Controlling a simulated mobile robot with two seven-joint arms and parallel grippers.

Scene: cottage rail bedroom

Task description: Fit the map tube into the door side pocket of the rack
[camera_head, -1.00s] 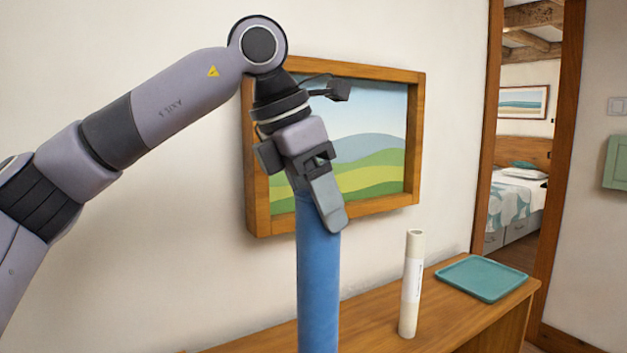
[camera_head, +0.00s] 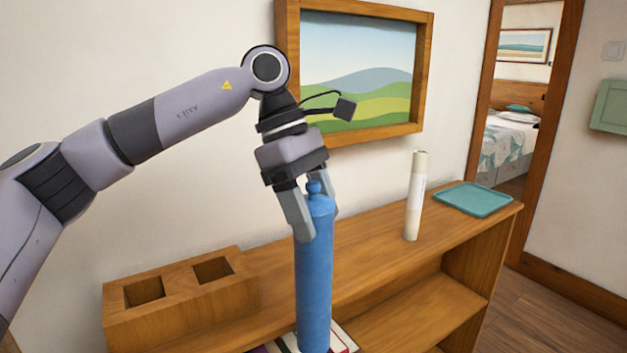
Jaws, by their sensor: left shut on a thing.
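My left gripper (camera_head: 318,222) is shut on the top of a blue map tube (camera_head: 314,285), just below its small round knob. The tube hangs nearly upright, in front of the wooden shelf. The rack (camera_head: 180,325) is a wooden block on the left of the shelf top, with two square pockets. The door side pocket (camera_head: 212,270) is the right one, nearer the doorway; it looks empty, as does the left pocket (camera_head: 144,292). The tube is to the right of the rack and apart from it in the picture. My right gripper is not in view.
A white tube (camera_head: 414,195) stands upright on the shelf top (camera_head: 375,235), right of the blue one. A teal tray (camera_head: 473,198) lies at the right end. Books (camera_head: 345,338) show low behind the blue tube. A framed picture (camera_head: 425,80) hangs behind my arm.

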